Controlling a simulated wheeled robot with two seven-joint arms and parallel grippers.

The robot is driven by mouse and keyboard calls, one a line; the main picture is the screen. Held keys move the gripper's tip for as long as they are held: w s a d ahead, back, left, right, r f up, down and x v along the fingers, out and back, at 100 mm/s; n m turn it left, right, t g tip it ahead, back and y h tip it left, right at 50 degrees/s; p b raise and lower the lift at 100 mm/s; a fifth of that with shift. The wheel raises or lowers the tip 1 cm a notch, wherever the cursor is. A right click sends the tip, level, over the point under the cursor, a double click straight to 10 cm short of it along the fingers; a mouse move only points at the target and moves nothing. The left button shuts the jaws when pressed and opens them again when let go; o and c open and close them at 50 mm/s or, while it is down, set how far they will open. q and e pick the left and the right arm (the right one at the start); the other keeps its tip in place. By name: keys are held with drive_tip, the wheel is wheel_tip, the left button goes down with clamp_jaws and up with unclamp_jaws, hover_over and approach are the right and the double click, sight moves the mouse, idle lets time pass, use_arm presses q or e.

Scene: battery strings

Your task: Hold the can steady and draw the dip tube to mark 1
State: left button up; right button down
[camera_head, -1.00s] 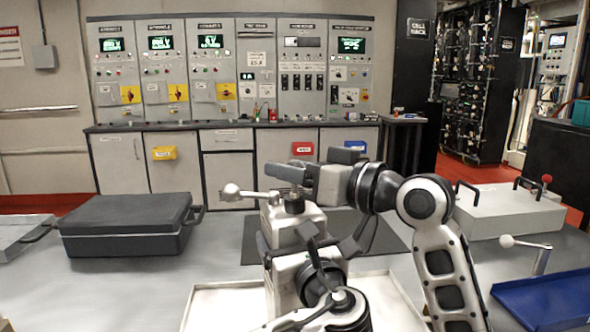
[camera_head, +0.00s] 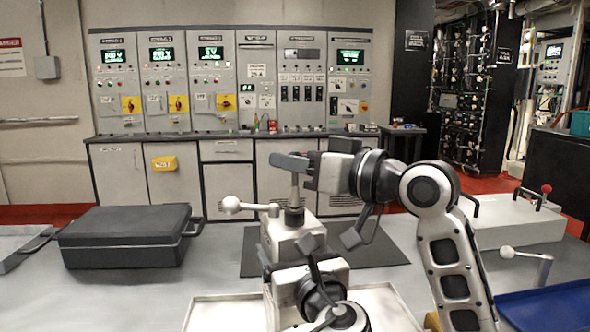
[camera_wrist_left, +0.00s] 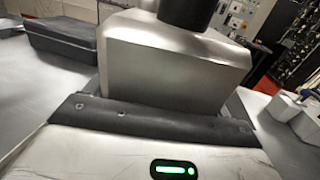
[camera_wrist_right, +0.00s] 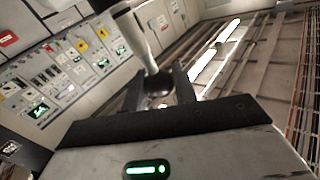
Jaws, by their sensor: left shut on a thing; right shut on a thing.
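The metal can (camera_head: 282,238) stands upright on the table in the head view, with a dark collar (camera_head: 294,216) on top. It fills the middle of the left wrist view (camera_wrist_left: 178,66). My left gripper (camera_head: 290,252) is shut on its body; its fingertips are partly hidden. The pale dip tube (camera_head: 294,190) rises upright from the collar. My right gripper (camera_head: 292,162) is shut on the tube's upper part, well above the collar. In the right wrist view the tube (camera_wrist_right: 137,40) passes between the dark fingers. I cannot read any mark on the tube.
A ball-ended lever (camera_head: 232,204) shows left of the can. A black case (camera_head: 125,240) stands left; a grey box (camera_head: 515,220) and blue tray (camera_head: 555,305) are right.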

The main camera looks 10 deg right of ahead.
use_arm(q)
drive_tip(key=shift+f, duration=0.45)
use_arm(e)
drive_tip(key=c, duration=1.1)
unclamp_jaws()
drive_tip(key=shift+f, duration=0.15)
drive_tip(key=shift+c, duration=0.2)
use_arm(q)
drive_tip(key=o, duration=0.8)
drive_tip(key=shift+c, duration=0.2)
drive_tip(key=shift+o, duration=1.4)
drive_tip(key=shift+w, duration=0.15)
drive_tip(key=shift+s+d+r, duration=0.15)
drive_tip(key=shift+s+r, duration=0.05)
drive_tip(key=shift+s, duration=0.3)
drive_tip(key=v, duration=1.1)
use_arm(e)
drive_tip(key=v, duration=1.2)
